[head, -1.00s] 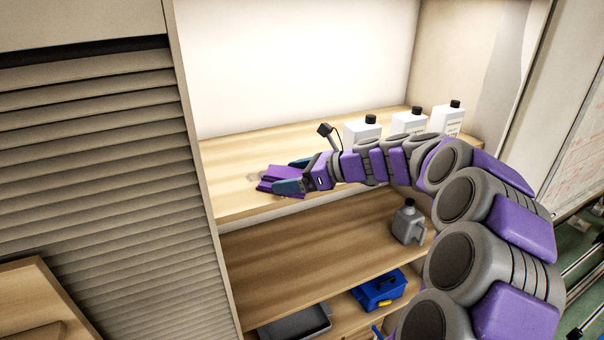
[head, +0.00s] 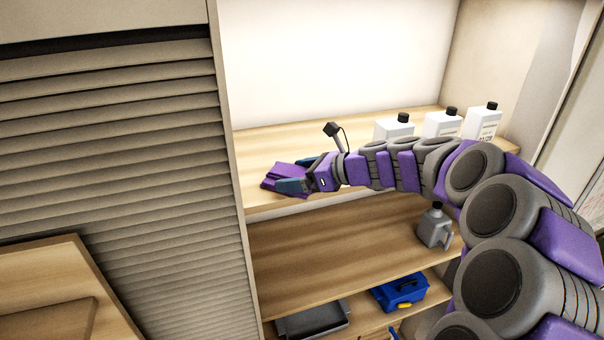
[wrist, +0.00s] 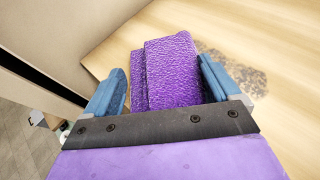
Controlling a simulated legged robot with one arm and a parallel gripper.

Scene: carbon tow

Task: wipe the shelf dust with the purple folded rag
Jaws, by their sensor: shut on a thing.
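The purple folded rag (head: 283,176) is at the left end of the upper shelf (head: 262,148), near its front edge. My gripper (head: 298,180) is shut on it, and the rag sticks out beyond the fingertips. In the wrist view the rag (wrist: 168,72) lies between the two blue fingers, over or on the wooden shelf (wrist: 250,40). A grey speckled patch of dust (wrist: 236,70) shows on the shelf just right of the rag, partly hidden by the right finger. I cannot tell how firmly the rag touches the wood.
White bottles with black caps (head: 441,124) stand at the right of the upper shelf. The lower shelf holds a grey jug (head: 434,228). Below are a blue toolbox (head: 400,292) and a grey tray (head: 312,320). A slatted shutter (head: 110,150) and upright panel border the shelf's left.

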